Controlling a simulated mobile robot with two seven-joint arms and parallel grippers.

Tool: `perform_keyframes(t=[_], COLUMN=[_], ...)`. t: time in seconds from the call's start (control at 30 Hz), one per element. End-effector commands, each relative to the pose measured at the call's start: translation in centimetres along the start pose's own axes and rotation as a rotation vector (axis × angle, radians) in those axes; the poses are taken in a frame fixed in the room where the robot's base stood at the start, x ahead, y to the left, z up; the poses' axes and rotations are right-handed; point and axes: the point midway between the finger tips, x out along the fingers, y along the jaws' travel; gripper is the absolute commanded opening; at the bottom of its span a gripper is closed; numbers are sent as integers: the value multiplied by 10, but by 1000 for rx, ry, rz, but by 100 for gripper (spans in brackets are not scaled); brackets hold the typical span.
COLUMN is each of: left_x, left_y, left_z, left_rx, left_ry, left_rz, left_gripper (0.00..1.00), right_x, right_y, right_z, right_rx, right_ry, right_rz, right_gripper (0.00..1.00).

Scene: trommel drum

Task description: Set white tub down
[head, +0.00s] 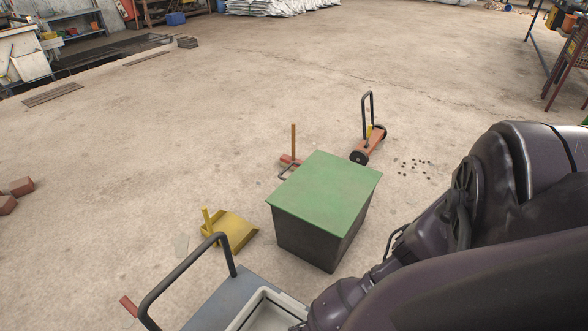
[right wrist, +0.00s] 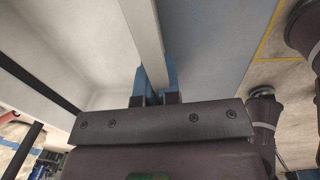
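The white tub (head: 262,314) shows at the bottom edge of the head view, partly cut off and partly hidden by my right arm. It is over the grey-blue deck of a cart (head: 222,296). In the right wrist view, the blue fingers of my right gripper (right wrist: 155,82) stand on either side of the tub's rim (right wrist: 145,35), shut on it. The tub's pale inside is on the left and the blue deck (right wrist: 207,45) on the right. I cannot tell whether the tub's base touches the deck. My left gripper is not in view.
The cart has a dark hoop handle (head: 183,266). A dark bin with a green lid (head: 327,194) stands beyond it. A yellow dustpan (head: 233,231) and a wheeled orange tool (head: 368,146) are on the floor. Open concrete lies further back and left.

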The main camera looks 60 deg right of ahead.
Motion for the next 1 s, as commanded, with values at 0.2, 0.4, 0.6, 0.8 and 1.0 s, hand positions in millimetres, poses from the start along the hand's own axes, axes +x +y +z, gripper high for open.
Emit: perform_keyframes(t=[0.2, 0.4, 0.6, 0.8, 1.0], left_x=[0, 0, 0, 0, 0], left_y=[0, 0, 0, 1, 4], left_z=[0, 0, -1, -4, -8], left_rx=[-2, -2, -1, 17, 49], left_ry=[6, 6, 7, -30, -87], left_rz=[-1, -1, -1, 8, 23], left_gripper=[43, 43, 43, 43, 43], right_x=[3, 3, 1, -23, -65], right_y=[-1, -1, 0, 4, 8], right_z=[0, 0, 0, 1, 0], right_rx=[0, 0, 0, -1, -1], right_ry=[-1, -1, 0, -1, 2], right_rz=[-1, -1, 0, 8, 14], right_gripper=[16, 30, 30, 30, 30])
